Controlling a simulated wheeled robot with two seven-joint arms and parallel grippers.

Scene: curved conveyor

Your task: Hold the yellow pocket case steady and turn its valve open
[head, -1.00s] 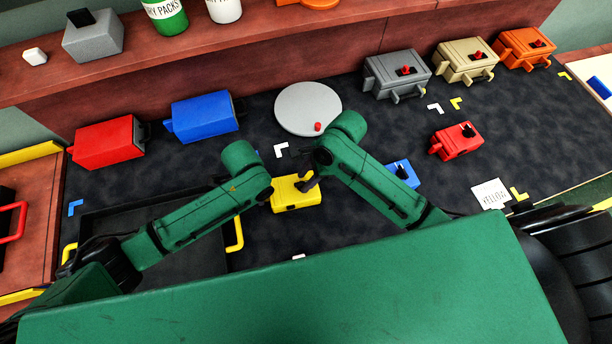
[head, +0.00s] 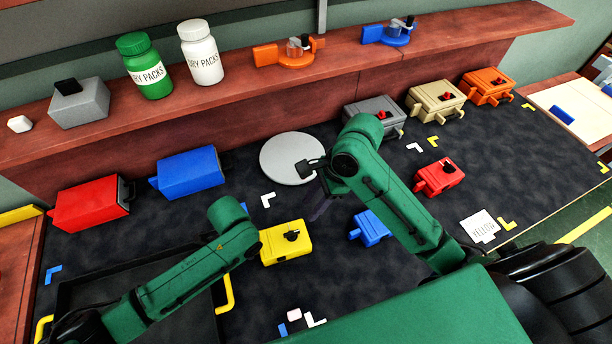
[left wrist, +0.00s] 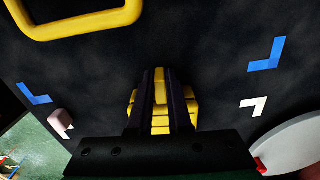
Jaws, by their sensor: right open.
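The yellow pocket case (head: 272,248) lies on the dark mat, with its black valve (head: 291,237) on top in plain view. My left arm covers the case's left end in the head view. In the left wrist view, my left gripper's fingers (left wrist: 159,100) are close together on both sides of a yellow strip of the case (left wrist: 160,127), seemingly its handle. My right gripper (head: 312,168) is open and empty. It is up and behind the case in the picture, in front of the pale round disc (head: 284,150), clear of the valve.
A small blue case (head: 371,228) and a small red case (head: 437,178) lie to the right. Larger grey (head: 365,110), tan and orange cases stand at the back. A dark tray with yellow handles (head: 226,296) lies at left. Bottles stand on the shelf.

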